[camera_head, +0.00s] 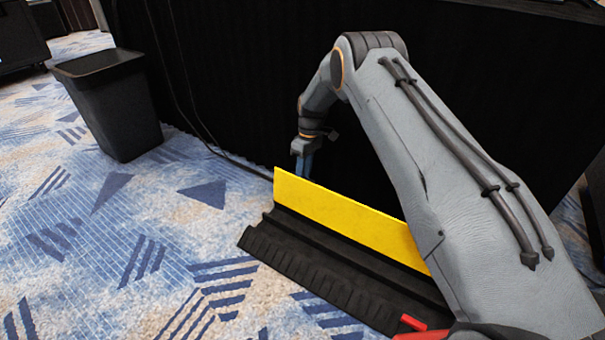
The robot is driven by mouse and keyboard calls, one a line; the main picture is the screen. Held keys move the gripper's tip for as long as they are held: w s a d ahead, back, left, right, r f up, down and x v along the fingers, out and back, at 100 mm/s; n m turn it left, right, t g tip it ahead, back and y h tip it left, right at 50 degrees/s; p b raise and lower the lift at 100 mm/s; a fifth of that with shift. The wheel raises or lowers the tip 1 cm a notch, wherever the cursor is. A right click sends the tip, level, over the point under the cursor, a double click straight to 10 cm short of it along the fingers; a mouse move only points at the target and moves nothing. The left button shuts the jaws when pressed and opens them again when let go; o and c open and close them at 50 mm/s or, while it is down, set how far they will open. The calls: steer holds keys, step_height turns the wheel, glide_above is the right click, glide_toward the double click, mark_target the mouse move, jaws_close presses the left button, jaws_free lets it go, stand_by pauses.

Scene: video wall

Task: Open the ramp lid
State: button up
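The ramp is a long black ridged cable ramp (330,276) lying on the carpet in the middle of the view. Its yellow lid (345,218) stands up steeply along the ramp's far side, with the black channel showing in front of it. The lid's right end passes behind my arm. My gripper (302,168) is behind the lid's left part, pointing down, with a blue finger part showing. The lid hides the fingertips, so I cannot tell whether they touch it or how far apart they are.
A black bin (112,105) stands on the left against a black curtain (240,80). Dark cables (215,145) run down the curtain to the floor near the ramp. A red piece (413,323) lies at the ramp's near right end. The patterned carpet (130,240) at left is clear.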

steer(key=shift+w+d+r, duration=0.25)
steer(key=shift+d+r, duration=0.05)
steer(key=shift+r, duration=0.15)
steer(key=s+a+p+v, duration=0.1)
steer(key=p+v, duration=0.3)
steer(key=v, duration=0.5)
steer(key=shift+s+r, duration=0.35)
steer(key=shift+r, duration=0.1)
